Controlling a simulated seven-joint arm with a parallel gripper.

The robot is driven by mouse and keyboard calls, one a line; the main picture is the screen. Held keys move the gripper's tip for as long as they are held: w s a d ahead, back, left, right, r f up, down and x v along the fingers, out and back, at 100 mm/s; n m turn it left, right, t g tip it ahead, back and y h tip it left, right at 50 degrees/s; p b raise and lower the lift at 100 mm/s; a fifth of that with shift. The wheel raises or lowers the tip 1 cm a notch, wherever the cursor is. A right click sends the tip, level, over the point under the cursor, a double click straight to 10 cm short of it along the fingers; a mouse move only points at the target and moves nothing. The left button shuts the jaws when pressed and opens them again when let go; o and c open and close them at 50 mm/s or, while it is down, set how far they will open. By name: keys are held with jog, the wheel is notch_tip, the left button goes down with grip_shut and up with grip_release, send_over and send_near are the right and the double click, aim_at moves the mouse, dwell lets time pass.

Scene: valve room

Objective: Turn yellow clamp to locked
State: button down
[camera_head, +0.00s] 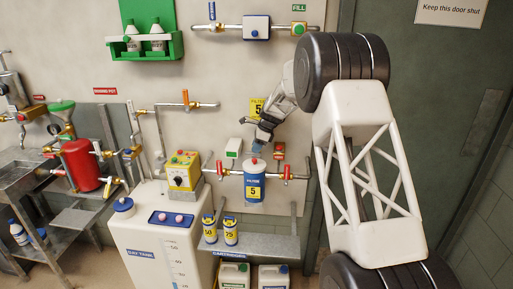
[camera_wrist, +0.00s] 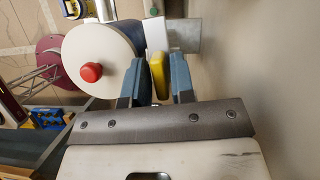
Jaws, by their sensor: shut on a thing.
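The yellow clamp (camera_wrist: 157,76) shows in the wrist view as a narrow upright handle between the two blue fingers of my gripper (camera_wrist: 159,88). The gripper is shut on it. In the head view my gripper (camera_head: 258,146) reaches down from the right to just above the filter housing (camera_head: 255,188), a blue and white canister marked 5. The clamp cannot be made out there. In the wrist view the housing's cream lid (camera_wrist: 112,52) with a red knob (camera_wrist: 91,72) is left of the fingers. The clamp's locked or unlocked position cannot be told.
Red-handled valves (camera_head: 287,174) flank the housing on its pipe. A grey shelf (camera_head: 270,243) with two small cartridges (camera_head: 231,231) is below. A yellow control box (camera_head: 183,171) stands to the left. The wall is close on the right in the wrist view.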

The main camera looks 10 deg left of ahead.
jog(key=shift+n+g, duration=0.7)
jog(key=shift+n, duration=1)
jog(key=c, duration=1.2)
grip_release()
jog(key=shift+h, duration=0.3)
jog(key=shift+o, duration=0.2)
jog(key=v, duration=0.7)
jog(key=shift+d+r, duration=0.2)
jog(key=shift+r, duration=0.15)
